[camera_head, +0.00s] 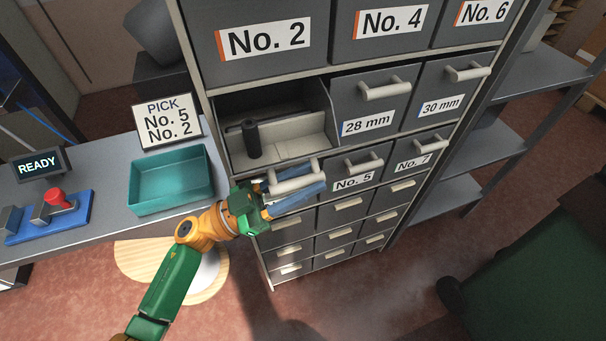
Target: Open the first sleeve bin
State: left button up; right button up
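The sleeve bin in the left column, level with the bins marked 28 mm and 30 mm, is pulled out, and its pale inner wall (293,147) shows. A dark upright sleeve (251,138) stands inside it at the left. The bin's pale bar handle (293,180) is at its front. My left gripper (298,199), green with blue fingers, is at this handle, the fingers lying along and just below the bar. Whether they are closed around it is not clear. The bin's label is hidden. My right gripper is not in view.
The 28 mm bin (370,113), the 30 mm bin (440,95) and the No. 5 bin (355,172) are closed. A teal tray (171,201), a pick sign (168,121) reading No. 5 and No. 2, and a READY display (38,166) stand on the left bench.

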pick_arm(q)
grip_shut()
dwell(1.3)
